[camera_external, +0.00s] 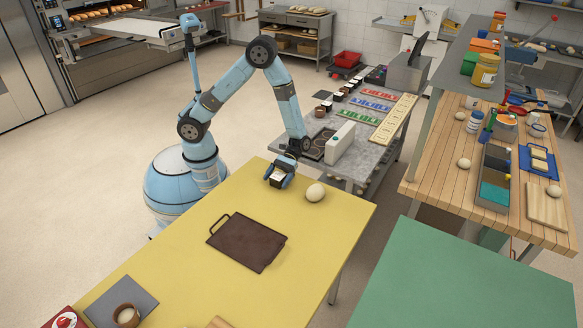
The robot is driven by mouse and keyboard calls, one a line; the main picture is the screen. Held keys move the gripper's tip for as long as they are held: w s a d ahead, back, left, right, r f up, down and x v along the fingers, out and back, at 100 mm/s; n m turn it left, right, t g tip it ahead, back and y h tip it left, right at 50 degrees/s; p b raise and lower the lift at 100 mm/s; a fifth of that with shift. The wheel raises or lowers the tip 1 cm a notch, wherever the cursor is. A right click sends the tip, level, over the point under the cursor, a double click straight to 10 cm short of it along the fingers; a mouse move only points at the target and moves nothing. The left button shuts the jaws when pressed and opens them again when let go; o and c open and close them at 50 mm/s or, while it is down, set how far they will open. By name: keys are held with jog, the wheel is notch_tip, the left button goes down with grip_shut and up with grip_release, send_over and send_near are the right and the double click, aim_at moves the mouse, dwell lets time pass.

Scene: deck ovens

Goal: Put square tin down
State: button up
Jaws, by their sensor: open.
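A small dark square tin (276,183) with something pale in it is at the far edge of the yellow table (325,240). It appears to stand on the tabletop, but its underside is too small to see clearly. My gripper (281,176) is open, low over the table, with its light blue fingers on either side of the tin. The fingers and wrist hide part of the tin. Whether the fingers touch it cannot be told.
A pale round dough ball (315,192) lies just right of my gripper. A dark brown handled tray (246,242) lies mid-table. A grey mat (121,300) with a brown pot (126,315) is at the lower left. A grey table (352,170) stands behind. The yellow table's right side is clear.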

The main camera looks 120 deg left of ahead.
jog(key=v, duration=1)
jog(key=shift+a+r, duration=0.25)
jog(key=shift+a, duration=0.15)
jog(key=shift+s+d+r, duration=0.1)
jog(key=shift+r, duration=0.25)
jog(key=s+d+r+m+t+y, duration=0.2)
jog(key=s+d+r+m+y, duration=0.2)
jog(key=s+r+m, duration=0.2)
jog(key=s+d+r+m+t+y, duration=0.1)
jog(key=s+d+r+m+y, duration=0.3)
jog(key=s+r, duration=0.5)
jog(key=s+d+r+m+t+y, duration=0.2)
jog(key=s+d+r+m+y, duration=0.2)
jog(key=s+r+m, duration=0.4)
jog(key=shift+s+r+t+y, duration=0.25)
jog(key=shift+r+y, duration=0.45)
jog(key=shift+r, duration=0.95)
jog(key=shift+w, duration=0.1)
jog(key=shift+c, duration=0.2)
jog(key=shift+c, duration=1.4)
